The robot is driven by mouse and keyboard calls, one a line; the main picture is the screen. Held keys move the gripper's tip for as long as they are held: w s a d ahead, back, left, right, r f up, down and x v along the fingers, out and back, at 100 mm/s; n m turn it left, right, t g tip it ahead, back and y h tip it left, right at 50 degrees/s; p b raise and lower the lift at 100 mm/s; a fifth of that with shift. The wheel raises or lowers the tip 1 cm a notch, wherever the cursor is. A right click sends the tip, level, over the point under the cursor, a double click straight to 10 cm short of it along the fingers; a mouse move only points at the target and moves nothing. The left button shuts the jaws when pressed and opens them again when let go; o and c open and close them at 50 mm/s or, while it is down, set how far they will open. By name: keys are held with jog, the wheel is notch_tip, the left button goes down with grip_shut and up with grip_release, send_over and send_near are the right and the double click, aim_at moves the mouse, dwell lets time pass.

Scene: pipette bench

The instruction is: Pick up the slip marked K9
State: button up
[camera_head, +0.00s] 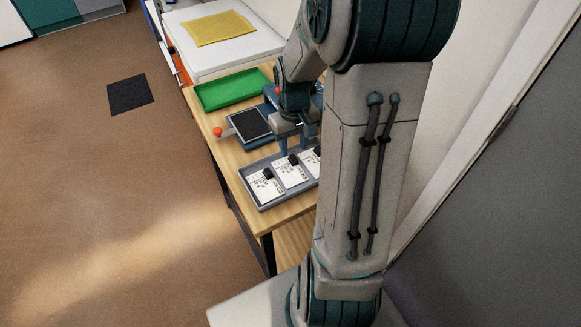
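Three white slips show in a grey tray (290,198) on the wooden table: a left slip (264,189), a middle slip (290,177) and a right slip (312,165). Each bears small dark print and a black part near its far edge. The print is too small to read, so I cannot tell which slip is marked K9. My gripper (297,148) points down above the far side of the tray, near the middle slip. Its two fingers stand apart, with nothing visible between them. My arm hides the right end of the tray.
A green tray (232,91) lies at the table's far left. A yellow mat (219,29) lies on a white surface behind. A wall is close at right.

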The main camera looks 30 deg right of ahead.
aim_at(293, 157)
notch_tip(293, 157, down, 4)
jog(key=shift+r, duration=0.1)
grip_shut()
